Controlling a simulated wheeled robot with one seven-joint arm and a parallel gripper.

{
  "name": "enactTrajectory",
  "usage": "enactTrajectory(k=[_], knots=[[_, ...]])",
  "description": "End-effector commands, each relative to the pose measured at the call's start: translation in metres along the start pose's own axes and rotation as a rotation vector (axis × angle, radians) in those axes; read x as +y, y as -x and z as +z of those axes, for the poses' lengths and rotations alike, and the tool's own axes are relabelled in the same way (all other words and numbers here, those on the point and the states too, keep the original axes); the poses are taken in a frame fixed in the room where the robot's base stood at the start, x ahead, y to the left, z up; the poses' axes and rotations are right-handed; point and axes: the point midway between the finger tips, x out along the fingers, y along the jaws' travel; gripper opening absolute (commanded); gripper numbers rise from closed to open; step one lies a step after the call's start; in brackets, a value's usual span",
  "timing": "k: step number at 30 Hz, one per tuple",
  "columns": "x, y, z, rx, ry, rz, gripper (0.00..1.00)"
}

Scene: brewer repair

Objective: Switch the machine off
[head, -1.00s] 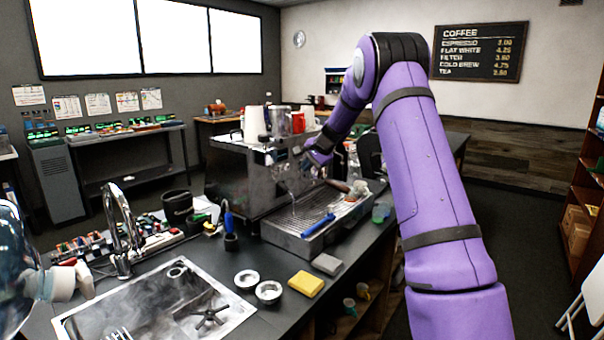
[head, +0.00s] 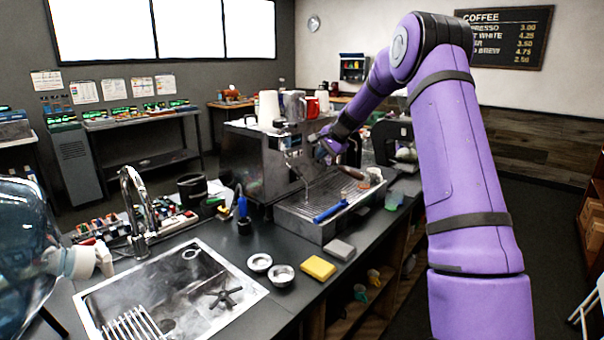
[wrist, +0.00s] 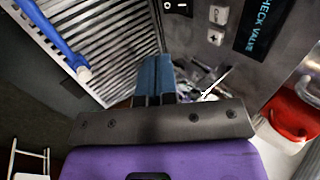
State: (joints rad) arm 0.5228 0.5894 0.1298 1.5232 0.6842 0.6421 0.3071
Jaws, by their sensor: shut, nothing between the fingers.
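The machine is a steel espresso machine (head: 243,160) on the dark counter. Its front panel fills the upper right of the wrist view. A black rocker switch marked O and I (wrist: 176,5) is cut by the top edge there; I cannot tell which side is pressed. Right of it are grey buttons (wrist: 216,37) and a dark display (wrist: 264,30) reading "CHECK VALVE". My gripper (wrist: 153,62) is shut and empty, its blue fingers together below the switch in the picture. In the head view my gripper (head: 322,139) is at the machine's front, its fingertips hard to make out.
The drip tray (wrist: 93,45) with a blue-handled brush (wrist: 50,35) lies below the panel. Cups and a metal pitcher (head: 293,106) stand on the machine. A yellow sponge (head: 318,267), a grey block (head: 339,249) and a sink (head: 110,296) are nearer.

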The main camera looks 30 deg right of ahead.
Motion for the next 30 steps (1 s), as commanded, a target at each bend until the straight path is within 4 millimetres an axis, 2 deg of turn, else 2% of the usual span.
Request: enactTrajectory(k=[7, 11, 14, 27, 30], knots=[[0.000, -0.001, 0.000, 0.000, 0.000, 0.000, 0.00], [0.000, -0.009, 0.000, -0.001, 0.000, 0.001, 0.00], [0.000, -0.021, 0.000, 0.000, 0.000, 0.001, 0.00], [0.000, -0.102, 0.000, -0.001, 0.000, 0.001, 0.00], [-0.006, -0.116, 0.000, -0.001, 0.001, 0.000, 0.00]])
